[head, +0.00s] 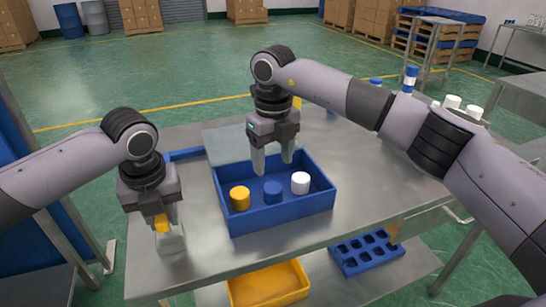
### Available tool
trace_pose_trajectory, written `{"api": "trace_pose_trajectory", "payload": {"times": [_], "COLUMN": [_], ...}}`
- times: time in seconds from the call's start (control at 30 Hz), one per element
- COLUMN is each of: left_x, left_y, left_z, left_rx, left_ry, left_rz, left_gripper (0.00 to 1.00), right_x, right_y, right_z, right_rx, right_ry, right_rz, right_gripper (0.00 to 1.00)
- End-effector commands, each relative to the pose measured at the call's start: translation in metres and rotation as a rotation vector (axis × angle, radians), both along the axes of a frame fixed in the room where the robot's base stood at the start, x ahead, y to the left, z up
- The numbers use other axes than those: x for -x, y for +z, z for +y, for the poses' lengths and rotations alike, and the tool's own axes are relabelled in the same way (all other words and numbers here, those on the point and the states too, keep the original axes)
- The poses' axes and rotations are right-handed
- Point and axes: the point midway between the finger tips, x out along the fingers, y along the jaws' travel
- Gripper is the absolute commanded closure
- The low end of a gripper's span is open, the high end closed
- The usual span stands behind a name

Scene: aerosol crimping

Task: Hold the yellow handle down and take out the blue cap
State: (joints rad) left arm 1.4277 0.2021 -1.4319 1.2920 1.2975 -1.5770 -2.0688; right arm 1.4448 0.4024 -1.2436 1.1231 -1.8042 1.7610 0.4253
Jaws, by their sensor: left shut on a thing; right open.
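The open blue bin (275,222) on the metal table holds a blue cap (273,192) in the middle, between an orange-yellow cap (240,198) and a white cap (300,183). My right gripper (273,166) is open and empty, pointing down over the bin, above and behind the blue cap. My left gripper (170,242) is low at the table's left front, left of the bin. It is shut on the yellow handle (161,222), of which only a small part shows. The gripper hides the rest.
A blue bar (185,154) lies behind the bin's left side. A blue-and-white bottle (410,78) and white caps (452,102) stand at the back right. A yellow bin (268,285) and a blue holed rack (366,253) are below the table. The tabletop right of the bin is clear.

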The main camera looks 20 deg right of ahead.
Motion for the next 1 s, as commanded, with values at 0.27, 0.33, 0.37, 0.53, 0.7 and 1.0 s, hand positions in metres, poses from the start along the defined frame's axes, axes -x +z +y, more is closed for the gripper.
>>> {"api": "trace_pose_trajectory", "payload": {"times": [0.27,0.33,0.37,0.53,0.7,1.0], "left_x": [0.003,0.003,0.003,0.003,0.003,0.003], "left_y": [-0.007,-0.007,-0.007,-0.007,-0.007,-0.007], "left_z": [0.001,0.001,0.001,0.001,0.001,0.001], "left_rx": [-0.008,-0.008,-0.008,-0.008,-0.008,-0.008], "left_ry": [-0.001,-0.001,-0.001,-0.001,-0.001,-0.001], "left_rz": [0.014,0.014,0.014,0.014,0.014,0.014], "left_gripper": [1.00,1.00,1.00,1.00,1.00,1.00], "right_x": [-0.001,-0.001,-0.001,-0.001,0.000,0.000], "right_y": [-0.004,-0.005,-0.006,-0.016,-0.033,-0.063], "right_z": [0.000,0.000,0.000,0.000,0.000,0.000], "right_rx": [-0.001,-0.001,-0.001,0.000,-0.001,-0.001], "right_ry": [-0.230,-0.249,-0.253,-0.256,-0.254,-0.253], "right_rz": [0.008,0.009,0.009,0.010,0.010,0.010], "right_gripper": [0.36,0.36,0.36,0.36,0.36,0.36]}}
